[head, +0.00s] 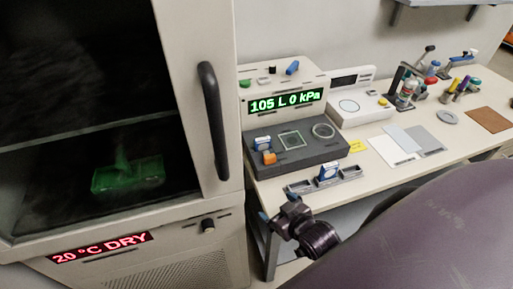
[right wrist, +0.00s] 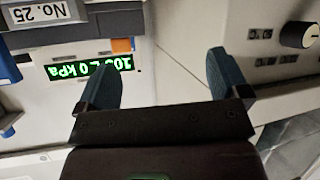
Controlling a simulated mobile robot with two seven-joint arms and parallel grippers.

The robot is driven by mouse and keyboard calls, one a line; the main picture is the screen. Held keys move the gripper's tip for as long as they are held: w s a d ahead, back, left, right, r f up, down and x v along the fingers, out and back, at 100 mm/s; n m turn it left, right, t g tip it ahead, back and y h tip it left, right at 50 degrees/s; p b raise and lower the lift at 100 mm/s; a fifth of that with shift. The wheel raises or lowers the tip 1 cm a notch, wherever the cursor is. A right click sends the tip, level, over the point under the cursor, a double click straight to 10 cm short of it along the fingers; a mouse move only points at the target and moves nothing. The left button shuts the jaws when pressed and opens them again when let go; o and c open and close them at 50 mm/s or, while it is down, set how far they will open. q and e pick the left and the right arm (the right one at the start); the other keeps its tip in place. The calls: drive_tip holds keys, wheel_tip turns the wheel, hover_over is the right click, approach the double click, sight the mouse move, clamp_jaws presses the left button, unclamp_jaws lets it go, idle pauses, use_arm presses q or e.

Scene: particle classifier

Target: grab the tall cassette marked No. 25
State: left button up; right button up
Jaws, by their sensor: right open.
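A white cassette with blue (head: 329,172) stands upright in a grey slotted rack (head: 300,188) at the bench's front edge. Another small white and blue cassette (head: 262,143) sits on the dark block (head: 330,150) behind it. In the right wrist view, a light plate reading "No. 25" (right wrist: 45,12) shows at the top left, cut off by the edge; I cannot tell which cassette it belongs to. My right gripper (head: 265,208) is open and empty, in front of and left of the rack. Its spread fingers also show in the wrist view (right wrist: 160,62). My left gripper is out of view.
A cabinet with a dark glass door and handle (head: 213,120) stands close on the left, a green tray (head: 128,176) inside. An orange block (head: 269,158) sits on the dark block. A display unit (head: 285,103) and a scale (head: 358,108) stand behind.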

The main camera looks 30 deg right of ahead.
drive_tip(key=t+h, duration=0.2)
approach(263, 140)
drive_tip(key=s+a+r, duration=0.2)
drive_tip(key=a, duration=0.2)
drive_tip(key=shift+w+d+f+m+g+h+p, duration=0.2)
drive_tip(key=shift+w+d+f+m, duration=0.6)
drive_tip(key=shift+w, duration=1.1)
drive_tip(key=shift+w+d+f+m+g+h+p, duration=0.2)
drive_tip(key=shift+w+d+f+m, duration=0.55)
drive_tip(key=shift+w, duration=1.2)
drive_tip(key=shift+w+d+f+m+g+h+p, duration=0.1)
drive_tip(key=shift+w+d+f+m+g+h, duration=0.3)
drive_tip(key=shift+w+d+f, duration=1.05)
drive_tip(key=shift+w+a+r, duration=0.3)
drive_tip(key=shift+w+r, duration=0.1)
drive_tip(key=shift+r, duration=0.3)
drive_tip(key=shift+c, duration=0.4)
drive_tip(key=c, duration=0.9)
